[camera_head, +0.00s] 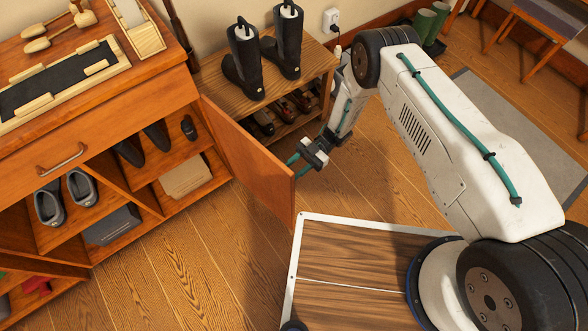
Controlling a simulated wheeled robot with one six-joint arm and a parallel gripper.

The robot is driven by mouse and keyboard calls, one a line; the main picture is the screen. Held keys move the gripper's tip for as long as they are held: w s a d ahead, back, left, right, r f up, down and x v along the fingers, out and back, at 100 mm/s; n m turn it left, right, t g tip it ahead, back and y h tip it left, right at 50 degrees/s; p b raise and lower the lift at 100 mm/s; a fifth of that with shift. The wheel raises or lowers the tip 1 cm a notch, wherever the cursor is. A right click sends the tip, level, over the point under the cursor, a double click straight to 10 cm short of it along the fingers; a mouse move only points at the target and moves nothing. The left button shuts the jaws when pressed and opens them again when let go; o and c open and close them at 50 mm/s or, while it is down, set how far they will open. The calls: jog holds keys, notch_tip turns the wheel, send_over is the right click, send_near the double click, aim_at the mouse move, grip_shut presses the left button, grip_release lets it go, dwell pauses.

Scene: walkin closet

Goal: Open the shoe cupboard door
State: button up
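The wooden shoe cupboard (150,200) stands at the left, with shoes on its shelves. Its right-hand door (246,158) is swung out from the front, and the compartments behind it are exposed. My gripper (294,164) is just beyond the door's free top corner, with its two teal fingers pointing left toward the door. The fingers look apart, with nothing visible between them. Whether a finger touches the door's far face cannot be told. The door's handle is not visible.
A low wooden rack (283,85) with black boots (243,62) on top stands behind the door. A drawer with a metal handle (62,158) is above the shelves. Green boots (430,22) stand at the back. Bare floor (210,250) lies in front of the cupboard.

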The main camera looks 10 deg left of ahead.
jog(key=shift+d, duration=0.15)
dwell(0.3)
jog(key=v, duration=0.7)
jog(key=shift+w+d, duration=0.25)
jog(key=shift+w, duration=0.05)
